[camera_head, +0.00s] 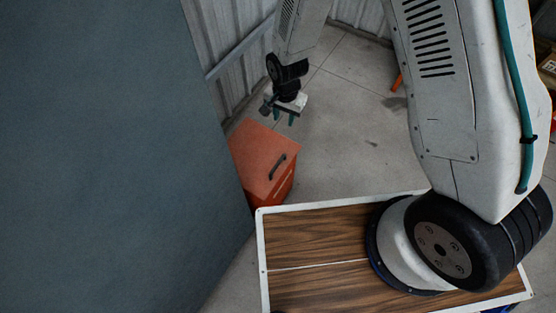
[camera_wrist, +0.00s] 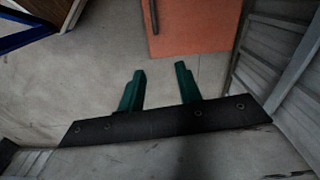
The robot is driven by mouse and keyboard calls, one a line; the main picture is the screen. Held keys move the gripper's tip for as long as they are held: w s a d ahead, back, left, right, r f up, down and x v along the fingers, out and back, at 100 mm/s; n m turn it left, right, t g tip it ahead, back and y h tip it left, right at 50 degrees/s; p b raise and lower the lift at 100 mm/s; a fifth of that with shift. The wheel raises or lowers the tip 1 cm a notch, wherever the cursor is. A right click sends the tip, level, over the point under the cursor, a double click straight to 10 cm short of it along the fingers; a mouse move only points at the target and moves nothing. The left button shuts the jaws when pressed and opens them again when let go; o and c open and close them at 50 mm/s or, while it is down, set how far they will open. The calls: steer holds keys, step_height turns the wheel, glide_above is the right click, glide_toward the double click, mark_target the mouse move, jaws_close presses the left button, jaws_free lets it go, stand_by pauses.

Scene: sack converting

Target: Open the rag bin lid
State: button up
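The rag bin is an orange box with its lid (camera_head: 262,155) closed on top. A dark bar handle (camera_head: 277,167) lies along the right part of the lid. In the wrist view the lid (camera_wrist: 195,25) shows at the top centre, with the handle (camera_wrist: 154,16) near its left edge. My gripper (camera_head: 284,119) hangs above and beyond the bin in the head view, apart from it. Its two green fingers (camera_wrist: 160,78) are spread with bare floor between them, and nothing is held. The bin's lower left side is hidden behind a dark grey panel.
A large dark grey panel (camera_head: 100,150) fills the left side. A corrugated wall with a rail (camera_head: 240,50) stands just behind the bin, also at right in the wrist view (camera_wrist: 285,70). Open concrete floor (camera_head: 345,130) lies right of the bin.

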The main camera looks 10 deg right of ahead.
steer(key=m, duration=0.1)
glide_above(277, 163)
step_height(277, 163, down, 13)
steer(key=shift+d+f, duration=0.1)
steer(key=shift+f, duration=0.1)
step_height(277, 163, down, 8)
steer(key=shift+r, duration=0.1)
jaws_close()
